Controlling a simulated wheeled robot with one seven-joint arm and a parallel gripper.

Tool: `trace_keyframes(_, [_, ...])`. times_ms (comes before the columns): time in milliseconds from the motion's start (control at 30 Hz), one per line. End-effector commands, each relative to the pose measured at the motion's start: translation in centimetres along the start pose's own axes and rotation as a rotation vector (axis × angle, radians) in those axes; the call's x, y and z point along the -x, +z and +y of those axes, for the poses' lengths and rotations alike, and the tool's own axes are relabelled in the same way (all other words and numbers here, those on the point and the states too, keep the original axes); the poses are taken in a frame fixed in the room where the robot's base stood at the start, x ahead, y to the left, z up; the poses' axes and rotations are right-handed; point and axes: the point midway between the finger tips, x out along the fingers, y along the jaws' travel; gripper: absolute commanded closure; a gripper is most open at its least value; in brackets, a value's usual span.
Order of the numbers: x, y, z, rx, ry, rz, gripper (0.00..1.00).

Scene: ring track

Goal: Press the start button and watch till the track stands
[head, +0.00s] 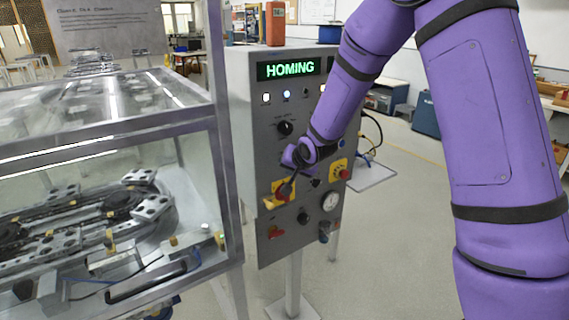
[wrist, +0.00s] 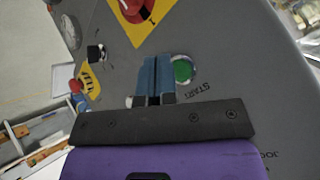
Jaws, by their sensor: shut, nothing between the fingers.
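The control panel (head: 255,150) is a grey box whose display (head: 289,68) reads HOMING in green. In the wrist view the green start button (wrist: 183,70), with START lettered beside it, sits just right of my gripper's fingertips (wrist: 152,62). My gripper is shut and empty; I cannot tell whether it touches the panel. In the head view my gripper (head: 287,187) is in front of the panel, and the start button is hidden there. The ring track (head: 60,235) lies inside the glass case at left, with several perforated carriers; its motion cannot be told.
A red rotary switch on a yellow plate (wrist: 150,30) lies close to my fingers. Open floor (head: 420,230) lies to the right.

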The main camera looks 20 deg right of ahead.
Motion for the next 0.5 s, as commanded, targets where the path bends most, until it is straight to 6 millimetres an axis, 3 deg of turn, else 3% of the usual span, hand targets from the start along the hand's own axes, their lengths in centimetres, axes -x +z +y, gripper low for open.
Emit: trace_keyframes(500, [3.0,2.2,2.2,-0.001,0.001,-0.001,1.00])
